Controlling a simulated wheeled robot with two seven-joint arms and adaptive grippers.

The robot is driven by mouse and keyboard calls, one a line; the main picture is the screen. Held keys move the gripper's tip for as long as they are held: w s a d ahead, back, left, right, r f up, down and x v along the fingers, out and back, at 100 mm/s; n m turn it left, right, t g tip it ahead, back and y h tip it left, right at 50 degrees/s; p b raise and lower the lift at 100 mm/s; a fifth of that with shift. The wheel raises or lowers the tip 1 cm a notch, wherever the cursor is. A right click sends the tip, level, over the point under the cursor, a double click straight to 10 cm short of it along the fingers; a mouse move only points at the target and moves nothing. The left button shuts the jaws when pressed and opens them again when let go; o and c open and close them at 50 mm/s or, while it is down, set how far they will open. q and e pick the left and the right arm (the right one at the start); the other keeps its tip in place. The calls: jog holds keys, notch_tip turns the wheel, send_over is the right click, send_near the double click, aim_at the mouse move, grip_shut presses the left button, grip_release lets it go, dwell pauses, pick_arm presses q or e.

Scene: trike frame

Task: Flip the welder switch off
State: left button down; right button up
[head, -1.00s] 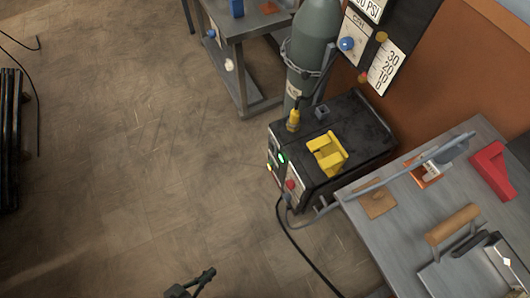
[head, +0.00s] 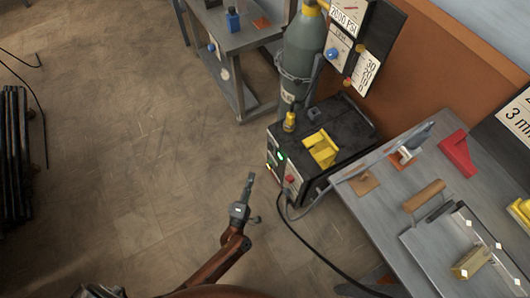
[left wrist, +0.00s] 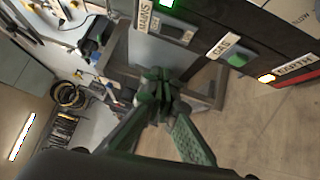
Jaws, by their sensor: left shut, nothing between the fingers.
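The welder (head: 352,122) is a black box on the floor beside the grey workbench, with a yellow bracket on top. Its front panel has a lit green lamp (head: 281,156), an amber lamp and a red knob (head: 289,179). The switch's position is unclear. My left gripper (head: 251,178) is shut and empty, left of the panel and apart from it; its fingertips also show in the wrist view (left wrist: 158,76). My right gripper is out of view.
A grey gas cylinder (head: 302,50) stands behind the welder. A black cable (head: 305,240) runs from the panel across the floor. The workbench (head: 390,195) holds a red block and tools. Another table (head: 235,55) stands behind. Floor left of the welder is clear.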

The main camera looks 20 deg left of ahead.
pick_arm(q)
jog(key=shift+w, duration=0.1)
jog(key=b, duration=0.4)
send_near(270, 147)
jog(key=w+a, duration=0.3)
jog(key=w, duration=0.3)
jog(key=shift+w+d+r, duration=0.35)
jog(key=shift+d+r, duration=0.15)
jog(key=shift+r, duration=0.05)
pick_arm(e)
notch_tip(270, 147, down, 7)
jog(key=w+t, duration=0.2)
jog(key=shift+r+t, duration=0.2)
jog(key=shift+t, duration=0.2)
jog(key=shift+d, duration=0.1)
